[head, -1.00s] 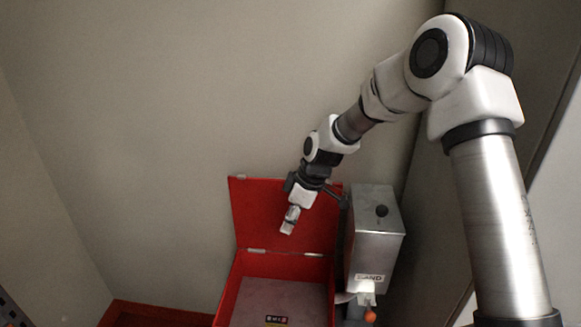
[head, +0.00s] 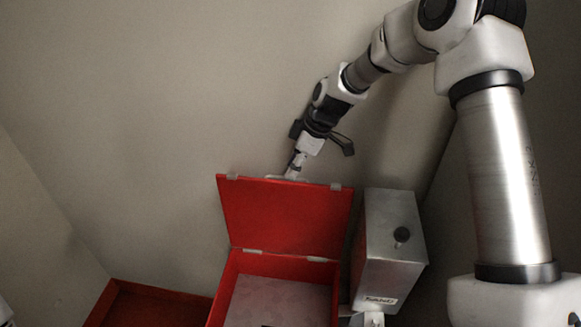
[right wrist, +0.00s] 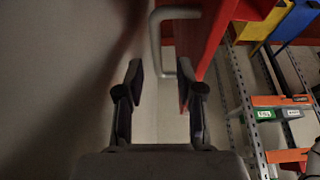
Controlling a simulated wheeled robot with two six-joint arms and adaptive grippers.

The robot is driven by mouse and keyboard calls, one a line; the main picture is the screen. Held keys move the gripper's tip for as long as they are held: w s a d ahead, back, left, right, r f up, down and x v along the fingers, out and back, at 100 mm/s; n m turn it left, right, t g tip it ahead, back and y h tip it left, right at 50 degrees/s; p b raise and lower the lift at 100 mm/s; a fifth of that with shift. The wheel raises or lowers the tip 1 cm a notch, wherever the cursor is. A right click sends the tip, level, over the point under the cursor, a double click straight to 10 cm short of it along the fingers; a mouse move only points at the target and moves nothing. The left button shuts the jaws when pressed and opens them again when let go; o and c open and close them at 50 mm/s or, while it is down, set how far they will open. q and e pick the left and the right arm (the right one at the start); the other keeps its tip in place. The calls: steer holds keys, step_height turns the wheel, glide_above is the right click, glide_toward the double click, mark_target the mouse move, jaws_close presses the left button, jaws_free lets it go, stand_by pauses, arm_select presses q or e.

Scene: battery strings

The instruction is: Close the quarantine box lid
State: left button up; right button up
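The red quarantine box (head: 228,285) is open, with its red lid (head: 285,215) standing up from the hinges at the back. My right gripper (head: 293,172) is at the lid's top edge, its tip partly hidden there. In the right wrist view my right gripper (right wrist: 161,85) is open, with a gap between its fingers. A grey bar handle (right wrist: 155,42) lies ahead of the fingers, beside the red lid (right wrist: 205,40). The right finger is close to the lid; I cannot tell whether they touch. My left gripper is not in view.
A metal bin (head: 388,240) with a dark knob stands right of the box. A red tray-like surface (head: 150,305) lies at lower left. A wall is behind the lid. The right wrist view shows a perforated metal rack (right wrist: 245,100) with yellow and blue bins.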

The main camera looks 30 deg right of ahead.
steer(key=f, duration=0.1)
steer(key=w+f, duration=0.1)
steer(key=f, duration=0.1)
steer(key=shift+w+a, duration=0.15)
steer(key=shift+s+r, duration=0.1)
steer(key=shift+s, duration=0.1)
steer(key=shift+a, duration=0.15)
jaws_close()
